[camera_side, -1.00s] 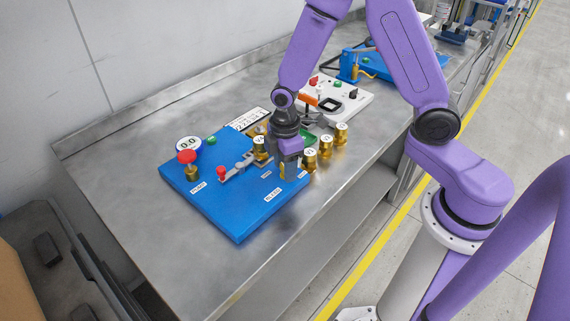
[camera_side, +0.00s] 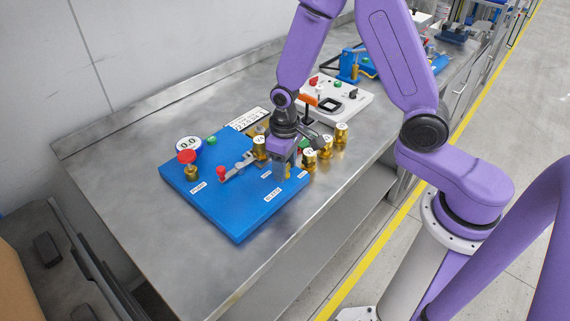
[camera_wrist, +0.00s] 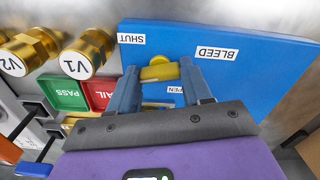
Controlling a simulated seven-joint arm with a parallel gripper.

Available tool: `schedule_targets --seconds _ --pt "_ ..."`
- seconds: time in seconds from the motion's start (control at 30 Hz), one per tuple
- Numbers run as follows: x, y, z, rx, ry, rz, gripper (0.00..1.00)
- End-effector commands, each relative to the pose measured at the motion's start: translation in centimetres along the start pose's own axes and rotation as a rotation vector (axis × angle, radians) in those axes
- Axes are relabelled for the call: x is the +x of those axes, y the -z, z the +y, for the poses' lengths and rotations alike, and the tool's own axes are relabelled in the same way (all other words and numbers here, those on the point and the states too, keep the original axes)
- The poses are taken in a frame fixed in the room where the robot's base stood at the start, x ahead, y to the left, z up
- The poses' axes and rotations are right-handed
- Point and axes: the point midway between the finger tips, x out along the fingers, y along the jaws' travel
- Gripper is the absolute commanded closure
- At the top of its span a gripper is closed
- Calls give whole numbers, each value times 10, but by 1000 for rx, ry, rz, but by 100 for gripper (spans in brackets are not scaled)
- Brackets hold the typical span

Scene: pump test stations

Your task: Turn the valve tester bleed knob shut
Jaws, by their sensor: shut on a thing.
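The valve tester is a blue board (camera_side: 235,210) on the steel bench, also filling the upper part of the wrist view (camera_wrist: 270,60). Its brass bleed knob (camera_wrist: 158,72) is a short bar, near the BLEED label (camera_wrist: 217,53). The SHUT label (camera_wrist: 131,39) is to its upper left in the wrist view, and a partly covered OPEN label (camera_wrist: 175,89) is just below it. My gripper (camera_wrist: 160,74) is shut on the knob, one finger at each end of the bar. In the side view, my gripper (camera_side: 283,176) hides most of the knob.
Brass valves marked V1 (camera_wrist: 80,64) and V2 (camera_wrist: 15,65) stand close beside my gripper, near PASS and FAIL tiles (camera_wrist: 65,93). The board also bears a red-knobbed pump (camera_side: 187,158), a gauge (camera_side: 188,145) and a red-tipped lever (camera_side: 222,173). A white panel (camera_side: 335,97) lies behind.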

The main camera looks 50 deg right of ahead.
Motion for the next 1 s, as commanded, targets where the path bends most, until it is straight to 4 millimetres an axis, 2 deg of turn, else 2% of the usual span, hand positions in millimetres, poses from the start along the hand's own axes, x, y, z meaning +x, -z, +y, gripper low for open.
schedule_targets --seconds 0.4,1.0 --pt "0 1 0 225 0 2 82" --pt "0 1 0 271 1 2 82"
